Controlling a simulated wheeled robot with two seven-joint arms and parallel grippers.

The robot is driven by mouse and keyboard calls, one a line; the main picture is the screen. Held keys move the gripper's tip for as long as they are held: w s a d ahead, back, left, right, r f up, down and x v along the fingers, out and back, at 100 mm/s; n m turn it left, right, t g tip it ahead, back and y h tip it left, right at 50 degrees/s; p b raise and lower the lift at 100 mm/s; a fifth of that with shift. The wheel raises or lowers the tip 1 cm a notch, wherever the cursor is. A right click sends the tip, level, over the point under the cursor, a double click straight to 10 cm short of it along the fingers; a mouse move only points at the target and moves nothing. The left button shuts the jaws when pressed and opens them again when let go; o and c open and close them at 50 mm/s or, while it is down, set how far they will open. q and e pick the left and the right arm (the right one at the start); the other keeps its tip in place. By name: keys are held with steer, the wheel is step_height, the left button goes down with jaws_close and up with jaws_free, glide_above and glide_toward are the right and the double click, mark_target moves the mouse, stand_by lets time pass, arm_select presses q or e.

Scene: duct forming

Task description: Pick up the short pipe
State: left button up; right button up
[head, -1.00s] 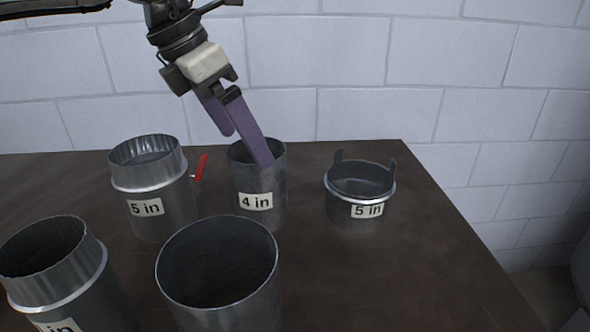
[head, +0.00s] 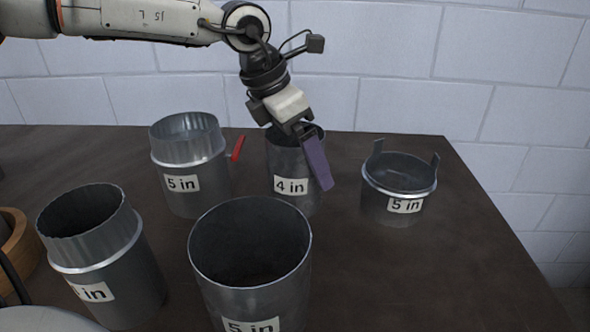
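The lowest pipe piece, a grey metal ring (head: 392,205) labelled 5 in with two upright tabs, stands at the right of the table. A taller 4 in pipe (head: 283,168) stands to its left. My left gripper (head: 318,165) hangs over the 4 in pipe, with one purple finger pointing down and right across that pipe's right edge. The finger is left of the 5 in ring and apart from it. The other finger is hidden, so the gap between fingers does not show. My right gripper is not in view.
A 5 in pipe (head: 188,170) with a red handle (head: 237,148) stands at the back left. Two more pipes stand in front, one at left (head: 115,270) and one at centre (head: 250,295). The dark table (head: 440,280) is clear at front right. A white block wall (head: 390,60) is behind.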

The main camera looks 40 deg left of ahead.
arm_select(q)
steer(key=c, duration=1.2)
